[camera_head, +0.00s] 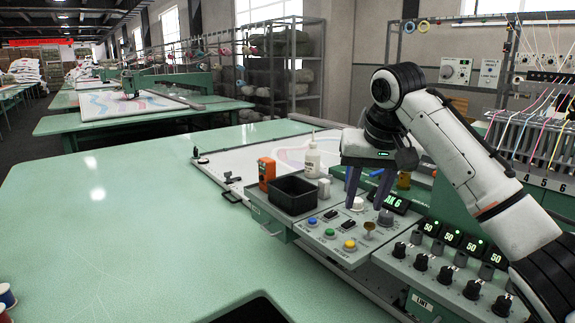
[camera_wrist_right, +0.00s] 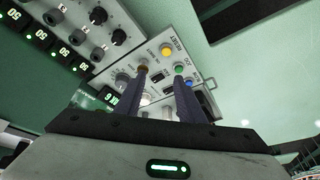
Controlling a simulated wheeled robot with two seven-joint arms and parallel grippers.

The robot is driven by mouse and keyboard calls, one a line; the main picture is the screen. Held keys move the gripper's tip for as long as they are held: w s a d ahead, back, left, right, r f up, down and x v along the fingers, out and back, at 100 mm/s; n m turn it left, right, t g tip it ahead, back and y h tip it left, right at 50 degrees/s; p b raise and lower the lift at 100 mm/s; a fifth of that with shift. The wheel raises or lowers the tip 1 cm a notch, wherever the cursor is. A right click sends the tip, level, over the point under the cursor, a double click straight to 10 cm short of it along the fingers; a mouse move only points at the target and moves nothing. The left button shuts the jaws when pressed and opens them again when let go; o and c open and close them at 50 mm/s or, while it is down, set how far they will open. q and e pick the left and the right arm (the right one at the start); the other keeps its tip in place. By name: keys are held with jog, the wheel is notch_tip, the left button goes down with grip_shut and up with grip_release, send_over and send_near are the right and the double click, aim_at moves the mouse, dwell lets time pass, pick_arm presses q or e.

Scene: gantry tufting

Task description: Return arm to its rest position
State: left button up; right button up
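My right arm (camera_head: 455,150) comes in from the right of the head view, white with dark joints. My right gripper (camera_head: 368,190) hangs over the grey control panel (camera_head: 318,235), fingers pointing down. Its two dark fingers are apart, with nothing seen held between them. In the right wrist view the fingers (camera_wrist_right: 170,97) also stand apart over the panel, with its coloured buttons beyond. Whether they touch the panel is unclear. My left gripper does not show in the head view.
On the panel stand a black bin (camera_head: 293,195), an orange device (camera_head: 266,172) and a white bottle (camera_head: 312,158). Blue, green and yellow buttons (camera_head: 349,245) line its front. Black knobs (camera_head: 447,274) and lit displays sit at right. The green table (camera_head: 130,225) is mostly clear at left.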

jog(key=s+a+f+n+y, duration=0.1)
jog(key=s+a+f+y, duration=0.1)
jog(key=a+f, duration=0.6)
jog(key=s+a+f+n+y, duration=0.1)
jog(key=s+a+f+y, duration=0.15)
jog(key=a+f, duration=0.55)
jog(key=s+d+f, duration=0.2)
jog(key=s+f, duration=0.2)
jog(key=f, duration=1)
jog(key=s+d+f+t, duration=0.2)
jog(key=s+d+f, duration=0.3)
jog(key=s+f, duration=0.7)
jog(key=s+d+f+t+h, duration=0.1)
jog(key=s+d+f, duration=0.1)
jog(key=s+d, duration=0.3)
jog(key=s+d+f+n+t+h, duration=0.1)
jog(key=s+d+f, duration=0.2)
jog(key=s, duration=0.7)
jog(key=d, duration=0.2)
jog(key=shift+s+d+f, duration=0.25)
jog(key=shift+s+d, duration=0.05)
jog(key=shift+s, duration=0.1)
